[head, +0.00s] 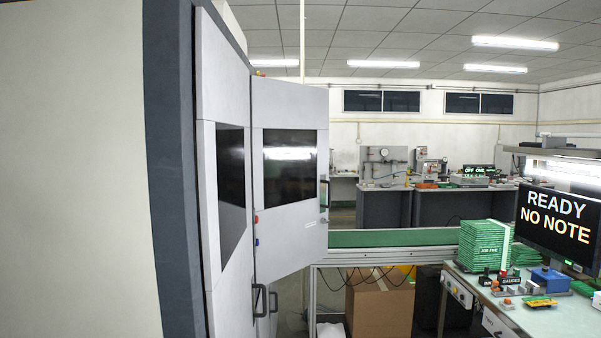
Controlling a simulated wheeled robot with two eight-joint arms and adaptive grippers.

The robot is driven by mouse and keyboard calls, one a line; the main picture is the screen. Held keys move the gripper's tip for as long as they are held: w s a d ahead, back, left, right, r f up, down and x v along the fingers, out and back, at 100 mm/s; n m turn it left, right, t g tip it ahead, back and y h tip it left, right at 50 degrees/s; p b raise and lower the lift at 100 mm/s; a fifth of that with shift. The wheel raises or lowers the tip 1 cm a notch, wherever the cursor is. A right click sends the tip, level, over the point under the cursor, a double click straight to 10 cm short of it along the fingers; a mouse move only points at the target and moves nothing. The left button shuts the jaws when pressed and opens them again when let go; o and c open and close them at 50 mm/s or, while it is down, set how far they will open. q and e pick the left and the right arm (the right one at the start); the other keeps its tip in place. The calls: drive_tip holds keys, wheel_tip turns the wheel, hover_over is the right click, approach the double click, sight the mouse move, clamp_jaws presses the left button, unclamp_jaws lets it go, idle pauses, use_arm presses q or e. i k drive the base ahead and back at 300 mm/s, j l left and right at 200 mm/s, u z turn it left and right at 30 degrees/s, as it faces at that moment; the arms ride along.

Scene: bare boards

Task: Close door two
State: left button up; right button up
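A tall grey machine cabinet (172,150) fills the left side. Its near door panel (222,90) has a dark window and runs nearly in line with the cabinet's front. Beyond it, a second door panel (288,228) with a dark window stands out at an angle, swung open toward the right. A dark handle (325,194) is on that panel's right edge. A small label on it is too small to read, so I cannot tell which door is numbered two. Neither of my grippers is in view.
Dark handles (259,301) sit low near the two panels' meeting line. A green conveyor (390,238) runs behind the open panel, with a cardboard box (380,308) below. A workbench (550,318) with green stacks (482,245) and a monitor (556,218) reading "READY NO NOTE" stands right.

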sight(291, 187)
drive_tip(key=i+l+z, duration=0.1)
drive_tip(key=z, duration=0.25)
drive_tip(key=i+l, duration=0.15)
drive_tip(key=i, duration=2)
drive_tip(key=j+u, duration=0.05)
drive_tip(key=j, duration=0.1)
